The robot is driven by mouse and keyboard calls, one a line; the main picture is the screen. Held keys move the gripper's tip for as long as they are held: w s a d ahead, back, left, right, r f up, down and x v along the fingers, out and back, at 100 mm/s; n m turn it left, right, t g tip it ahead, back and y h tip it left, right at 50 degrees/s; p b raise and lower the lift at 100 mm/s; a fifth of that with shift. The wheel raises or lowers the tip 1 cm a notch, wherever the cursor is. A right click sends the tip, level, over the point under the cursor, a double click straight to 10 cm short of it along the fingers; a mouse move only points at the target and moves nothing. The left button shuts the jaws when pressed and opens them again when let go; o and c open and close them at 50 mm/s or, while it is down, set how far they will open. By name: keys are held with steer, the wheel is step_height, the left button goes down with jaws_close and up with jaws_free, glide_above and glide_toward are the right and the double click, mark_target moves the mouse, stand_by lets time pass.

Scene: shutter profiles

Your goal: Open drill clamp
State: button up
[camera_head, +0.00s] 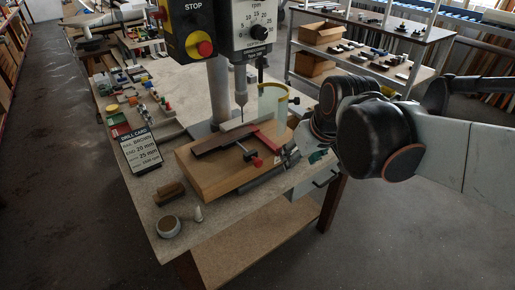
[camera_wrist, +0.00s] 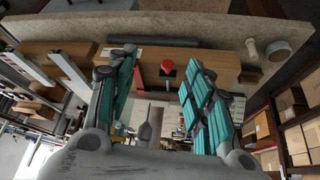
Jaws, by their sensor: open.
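The drill clamp shows in the head view as a red bar (camera_head: 270,140) with a dark screw and red knob (camera_head: 258,162). It lies at the right end of a dark brown profile (camera_head: 218,142) on a wooden block (camera_head: 212,182). In the wrist view the clamp's round red knob (camera_wrist: 167,67) appears between my fingertips. My gripper (camera_wrist: 162,58) is open with teal finger pads on both sides of the knob, and no contact is visible. In the head view my gripper is mostly hidden by my wrist, with some teal showing just right of the block.
The drill press bit (camera_head: 241,112) hangs above the profile, beside a curved clear guard (camera_head: 272,102). A drill card (camera_head: 138,148), a small brown block (camera_head: 170,192) and a round tin (camera_head: 168,227) are on the table's left and front. A shelf (camera_head: 365,62) stands behind.

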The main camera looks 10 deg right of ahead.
mark_target(260, 161)
steer(key=w+a+f+n+g+y+p, duration=0.1)
steer(key=w+a+f+n, duration=0.15)
steer(key=w, duration=0.35)
steer(key=w+a+f+n+g+p, duration=0.1)
steer(key=w+a+p, duration=0.15)
steer(key=w, duration=0.35)
steer(key=shift+m, duration=0.25)
steer(key=b+x, duration=0.2)
steer(key=x, duration=0.4)
steer(key=b+x, duration=0.2)
steer(key=x, duration=0.5)
steer(key=shift+w+a+f, duration=0.15)
steer(key=shift+w+a, duration=0.05)
steer(key=shift+w, duration=0.1)
jaws_close()
steer(key=shift+s, duration=0.1)
